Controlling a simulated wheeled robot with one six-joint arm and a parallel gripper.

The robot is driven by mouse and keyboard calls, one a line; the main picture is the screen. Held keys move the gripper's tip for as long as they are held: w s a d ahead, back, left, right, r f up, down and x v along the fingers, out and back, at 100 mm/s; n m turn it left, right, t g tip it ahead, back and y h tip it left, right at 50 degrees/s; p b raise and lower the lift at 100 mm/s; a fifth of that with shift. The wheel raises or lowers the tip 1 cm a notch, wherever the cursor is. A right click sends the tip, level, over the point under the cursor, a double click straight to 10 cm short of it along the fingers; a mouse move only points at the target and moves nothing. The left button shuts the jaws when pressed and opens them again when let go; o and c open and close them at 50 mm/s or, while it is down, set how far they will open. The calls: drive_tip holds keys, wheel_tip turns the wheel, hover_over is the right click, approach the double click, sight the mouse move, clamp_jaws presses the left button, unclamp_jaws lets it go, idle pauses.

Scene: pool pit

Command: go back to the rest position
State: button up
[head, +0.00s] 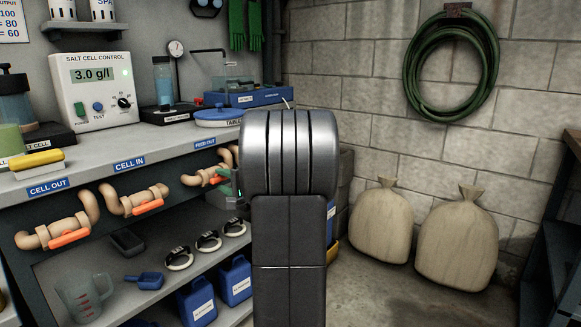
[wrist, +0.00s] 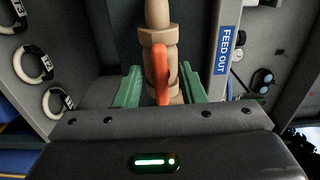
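My gripper (wrist: 160,88) is at the FEED OUT valve (wrist: 158,36), a tan pipe fitting with an orange handle (wrist: 161,72). In the wrist view its two green fingers stand apart, one on each side of the valve, with the handle between them. The handle lies roughly along the pipe. I cannot tell whether the fingers touch the fitting. In the head view my arm hides most of the gripper, and the FEED OUT valve (head: 202,178) shows just left of it.
The CELL IN valve (head: 133,201) and CELL OUT valve (head: 58,234) are farther left under the counter edge.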

drive_tip(key=shift+d+r+m+p, duration=0.1)
drive_tip(key=shift+r+m+p, duration=0.2)
drive_tip(key=shift+m+p, duration=0.6)
drive_tip(key=m+p, duration=0.4)
drive_tip(key=p, duration=0.5)
drive_tip(key=shift+r+m+p, duration=0.1)
drive_tip(key=shift+m+p, duration=0.2)
drive_tip(key=shift+p, duration=0.45)
drive_tip(key=shift+m+p, duration=0.6)
drive_tip(key=shift+p, duration=0.05)
